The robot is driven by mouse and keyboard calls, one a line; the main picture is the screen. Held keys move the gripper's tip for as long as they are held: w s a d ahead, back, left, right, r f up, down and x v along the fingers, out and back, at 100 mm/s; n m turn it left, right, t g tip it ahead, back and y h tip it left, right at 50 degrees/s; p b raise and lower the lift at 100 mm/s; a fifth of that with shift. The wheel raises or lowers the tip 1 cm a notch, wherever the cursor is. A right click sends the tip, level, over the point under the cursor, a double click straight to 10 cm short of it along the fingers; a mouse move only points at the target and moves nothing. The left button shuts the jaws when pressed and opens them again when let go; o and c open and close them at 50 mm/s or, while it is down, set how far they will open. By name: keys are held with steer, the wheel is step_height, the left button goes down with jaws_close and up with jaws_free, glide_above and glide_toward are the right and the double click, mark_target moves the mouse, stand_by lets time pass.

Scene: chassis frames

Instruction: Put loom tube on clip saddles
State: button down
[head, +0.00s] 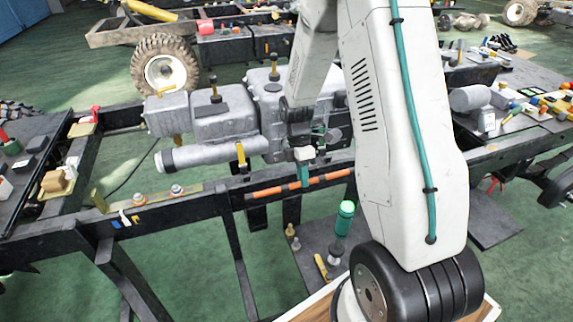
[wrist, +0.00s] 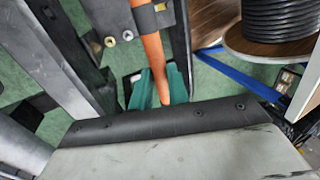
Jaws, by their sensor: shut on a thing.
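The loom tube (head: 268,190) is a long orange tube with dark sections, lying lengthwise along the side of the black chassis rail (head: 215,195) in the head view. My gripper (head: 304,175) has teal fingers and is shut on the tube near its middle. In the wrist view the orange loom tube (wrist: 152,50) passes between the teal fingers of my gripper (wrist: 160,88), and a grey band shows around it near the top edge. I cannot tell whether the dark sections are clip saddles or bands on the tube, nor whether the tube is seated.
A grey engine and gearbox (head: 225,125) sits on the frame just behind my gripper. A green-topped cylinder (head: 345,218) stands on a dark plate below the rail. A cable reel (wrist: 275,25) is at upper right in the wrist view. Green floor is open at lower left.

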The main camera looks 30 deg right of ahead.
glide_above(287, 169)
steer(key=w, duration=0.1)
steer(key=shift+d+f, duration=0.15)
steer(key=shift+f, duration=0.55)
steer(key=shift+w+f, duration=0.15)
steer(key=shift+f, duration=1.6)
steer(key=c, duration=1.8)
jaws_free()
steer(key=shift+f, duration=0.15)
steer(key=o, duration=0.5)
steer(key=shift+c, duration=0.2)
